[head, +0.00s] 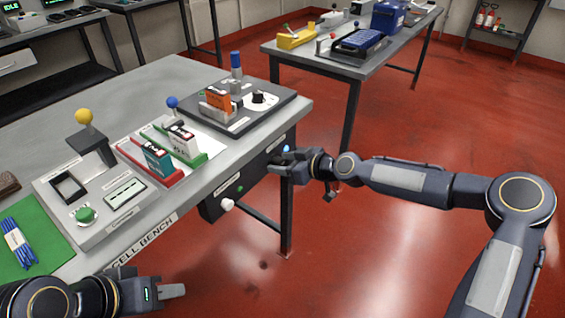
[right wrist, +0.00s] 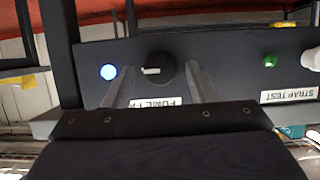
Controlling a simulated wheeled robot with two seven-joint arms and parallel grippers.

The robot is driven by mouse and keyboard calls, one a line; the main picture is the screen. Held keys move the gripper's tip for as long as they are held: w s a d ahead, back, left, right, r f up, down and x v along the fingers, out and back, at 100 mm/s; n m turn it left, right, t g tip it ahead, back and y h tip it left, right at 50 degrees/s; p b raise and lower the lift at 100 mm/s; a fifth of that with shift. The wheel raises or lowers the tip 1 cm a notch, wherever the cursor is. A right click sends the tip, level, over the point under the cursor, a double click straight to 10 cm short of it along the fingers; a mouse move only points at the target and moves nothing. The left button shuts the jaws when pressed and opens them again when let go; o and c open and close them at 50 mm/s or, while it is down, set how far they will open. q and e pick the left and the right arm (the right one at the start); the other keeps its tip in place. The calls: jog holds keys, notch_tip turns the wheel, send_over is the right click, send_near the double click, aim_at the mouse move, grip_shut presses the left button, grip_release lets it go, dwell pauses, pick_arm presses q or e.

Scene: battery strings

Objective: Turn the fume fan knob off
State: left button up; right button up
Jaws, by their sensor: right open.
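The fume fan knob (right wrist: 158,70) is a round black knob with a white pointer mark on the dark panel (right wrist: 225,68) under the bench. Its label is partly hidden by my right gripper. In the right wrist view my right gripper (right wrist: 160,78) is open, with one finger on each side of the knob. I cannot tell whether the fingers touch it. In the head view my right gripper (head: 268,178) is at the bench's front panel and hides the knob. My left gripper (head: 160,285) is low near the bench's front edge; its opening is unclear.
A lit blue light (right wrist: 108,72) is beside the knob. A green button (right wrist: 270,61) and a white knob (right wrist: 313,59) by the strap test label are further along the panel. The cell bench (head: 215,180) carries battery fixtures. Red floor is clear to the right.

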jog(key=shift+w+a+f, duration=0.15)
jog(key=shift+a, duration=0.1)
jog(key=c, duration=1)
jog(key=shift+o, duration=0.2)
